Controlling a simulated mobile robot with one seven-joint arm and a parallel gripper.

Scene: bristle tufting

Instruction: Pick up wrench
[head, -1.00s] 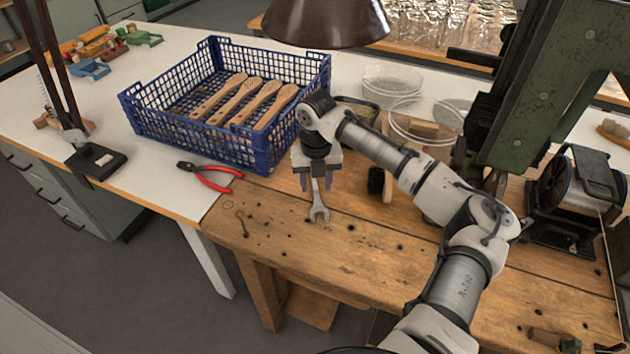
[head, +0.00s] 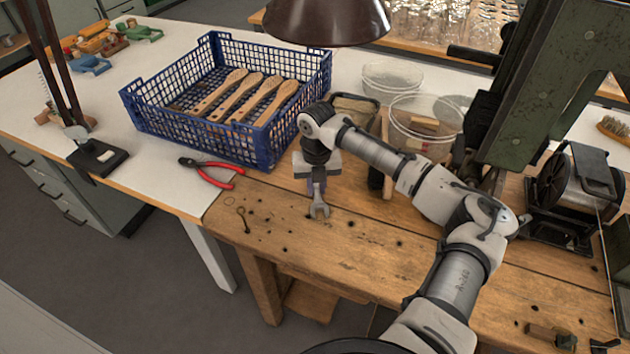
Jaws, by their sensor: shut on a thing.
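The wrench (head: 319,207) is a grey metal open-ended wrench on the wooden bench, near its front left part. Its open jaw end shows in front of my gripper. Its handle runs back under my gripper and is mostly hidden. My gripper (head: 314,186) points down over the wrench, with its fingers closed on the handle. I cannot tell whether the wrench is still touching the bench.
A blue crate (head: 200,143) with several wooden brush handles stands behind left. Red-handled pliers (head: 215,176) lie to the left. A dark-bristled brush (head: 376,180) and clear round tubs (head: 425,125) stand to the right. A brown lamp shade (head: 325,22) hangs above. The bench front is mostly clear.

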